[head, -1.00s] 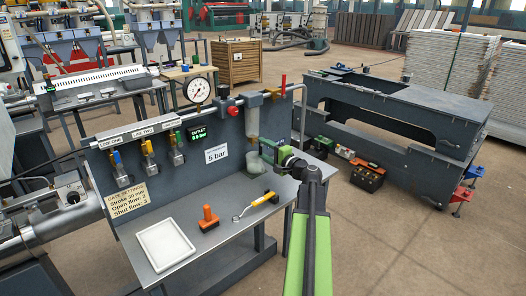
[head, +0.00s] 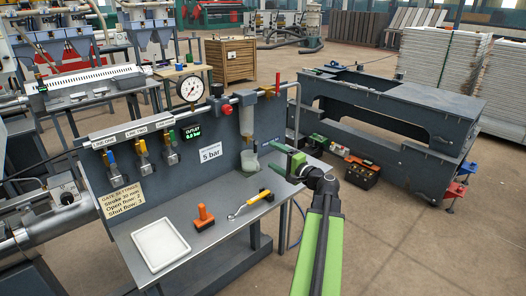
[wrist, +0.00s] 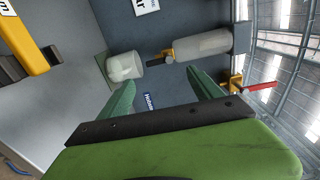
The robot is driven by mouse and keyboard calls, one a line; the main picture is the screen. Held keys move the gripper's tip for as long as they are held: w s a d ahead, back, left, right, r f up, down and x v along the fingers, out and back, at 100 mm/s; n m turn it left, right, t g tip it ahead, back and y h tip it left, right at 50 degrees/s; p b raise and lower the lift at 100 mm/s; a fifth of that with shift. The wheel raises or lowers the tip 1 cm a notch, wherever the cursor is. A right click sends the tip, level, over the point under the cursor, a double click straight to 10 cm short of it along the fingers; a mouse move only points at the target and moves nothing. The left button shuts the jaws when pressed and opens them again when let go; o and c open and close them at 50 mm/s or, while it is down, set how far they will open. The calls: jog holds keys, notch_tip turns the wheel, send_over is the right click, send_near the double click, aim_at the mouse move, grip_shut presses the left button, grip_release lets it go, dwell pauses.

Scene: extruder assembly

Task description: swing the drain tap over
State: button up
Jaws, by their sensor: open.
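The drain tap (wrist: 166,55) is a small yellow fitting with a dark lever, at the lower end of the clear filter bowl (wrist: 202,44) in the wrist view. The bowl also shows on the panel in the head view (head: 247,121). A translucent cup (wrist: 125,66) sits below the tap; it also shows in the head view (head: 250,161). My gripper (wrist: 161,80) is open and empty. Its two green fingers point toward the tap, with the tap ahead of the gap and not touched. In the head view my gripper (head: 281,155) is right of the cup.
A red-handled valve (wrist: 262,86) is right of my fingers in the wrist view. The bench (head: 192,218) holds a white tray (head: 160,244), an orange-handled tool (head: 203,219) and a yellow-handled wrench (head: 250,204). A pressure gauge (head: 189,89) tops the panel.

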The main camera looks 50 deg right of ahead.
jog(key=s, duration=0.8)
jog(key=shift+s+a, duration=0.2)
jog(key=shift+a, duration=0.1)
